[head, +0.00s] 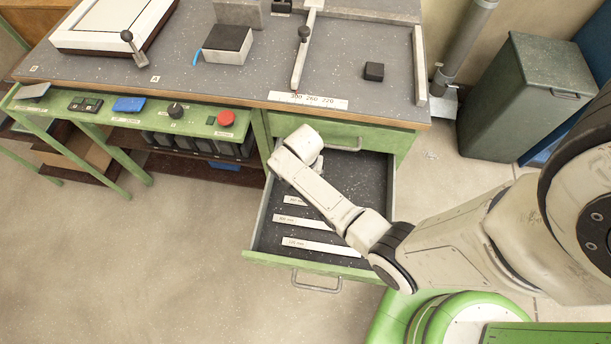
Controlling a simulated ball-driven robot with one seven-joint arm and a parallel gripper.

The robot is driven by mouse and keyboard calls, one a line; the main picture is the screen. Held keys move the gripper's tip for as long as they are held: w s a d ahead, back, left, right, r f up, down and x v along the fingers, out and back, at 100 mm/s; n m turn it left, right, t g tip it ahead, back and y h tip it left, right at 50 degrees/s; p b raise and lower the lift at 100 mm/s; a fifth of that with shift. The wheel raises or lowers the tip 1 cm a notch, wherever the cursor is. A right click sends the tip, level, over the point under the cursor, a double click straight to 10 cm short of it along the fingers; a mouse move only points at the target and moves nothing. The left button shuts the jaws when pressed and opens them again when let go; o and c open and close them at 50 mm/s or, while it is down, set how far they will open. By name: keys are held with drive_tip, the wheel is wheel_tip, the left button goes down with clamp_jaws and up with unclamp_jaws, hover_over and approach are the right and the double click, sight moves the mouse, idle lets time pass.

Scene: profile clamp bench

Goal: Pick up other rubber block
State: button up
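A small black block (373,71), which looks like a rubber block, sits on the bench top at the right, between a long metal bar and the bench's right-hand rail. Below it, a green drawer (262,215) stands open with a dark speckled floor. My arm reaches over this drawer, and its wrist end is above the drawer's back left part. No second small black block shows in the visible part of the drawer.
Several white labelled strips (320,247) lie on the drawer floor. A clamp lever (299,62) stands left of the black block. A grey block with a dark top (222,55) sits farther left. Buttons (226,118) line the front panel. A grey bin (520,110) stands right of the bench.

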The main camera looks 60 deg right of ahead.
drive_tip(key=shift+f, duration=0.1)
drive_tip(key=c, duration=1.1)
drive_tip(key=shift+c, duration=0.2)
